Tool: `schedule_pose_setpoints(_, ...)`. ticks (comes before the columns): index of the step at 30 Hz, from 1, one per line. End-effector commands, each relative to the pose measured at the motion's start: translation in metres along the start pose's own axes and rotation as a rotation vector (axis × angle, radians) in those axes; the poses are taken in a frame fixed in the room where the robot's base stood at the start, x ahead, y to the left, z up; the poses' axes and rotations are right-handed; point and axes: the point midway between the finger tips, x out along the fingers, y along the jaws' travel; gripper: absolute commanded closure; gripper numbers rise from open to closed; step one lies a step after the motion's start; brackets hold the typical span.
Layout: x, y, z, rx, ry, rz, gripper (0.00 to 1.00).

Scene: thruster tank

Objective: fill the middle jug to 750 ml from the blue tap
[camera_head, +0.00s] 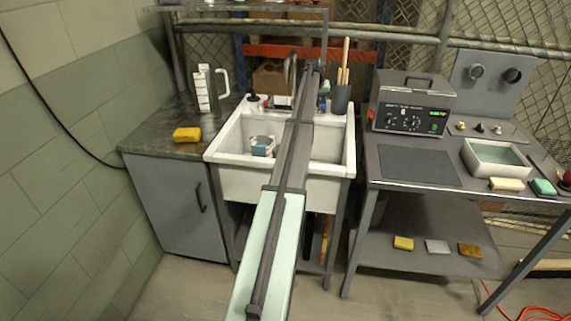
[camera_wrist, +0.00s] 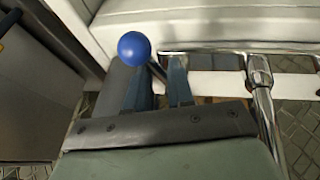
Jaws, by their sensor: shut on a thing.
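A blue ball knob (camera_wrist: 134,48) sits on a thin metal stem in the wrist view, and I take it as the blue tap's lever. My gripper (camera_wrist: 160,75) is shut on this stem, its two dark fingers on either side just below the ball. In the head view my arm hides the fingertips and much of the tap. A chrome spout (camera_head: 293,68) rises behind the sink. Which jug is the middle one, and any water level, I cannot tell.
The white sink (camera_head: 228,138) holds a small round container with blue on it (camera_head: 262,147). A dark pot of brushes (camera_head: 341,98) stands right of my arm. The right bench holds a grey instrument (camera_head: 412,103) and a tray (camera_head: 470,160).

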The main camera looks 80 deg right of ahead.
Motion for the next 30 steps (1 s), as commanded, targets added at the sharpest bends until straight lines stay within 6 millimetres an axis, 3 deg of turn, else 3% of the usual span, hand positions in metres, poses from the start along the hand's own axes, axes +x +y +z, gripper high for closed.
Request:
schedule_pose_setpoints(1, 0.000, 0.008, -0.002, 0.005, 0.002, 0.013, 1.00)
schedule_pose_setpoints(13, 0.000, 0.007, -0.001, 0.006, 0.001, 0.013, 1.00)
schedule_pose_setpoints(21, -0.003, -0.013, -0.002, 0.004, 0.001, 0.011, 1.00)
schedule_pose_setpoints(30, -0.004, -0.017, -0.002, 0.002, 0.002, 0.008, 1.00)
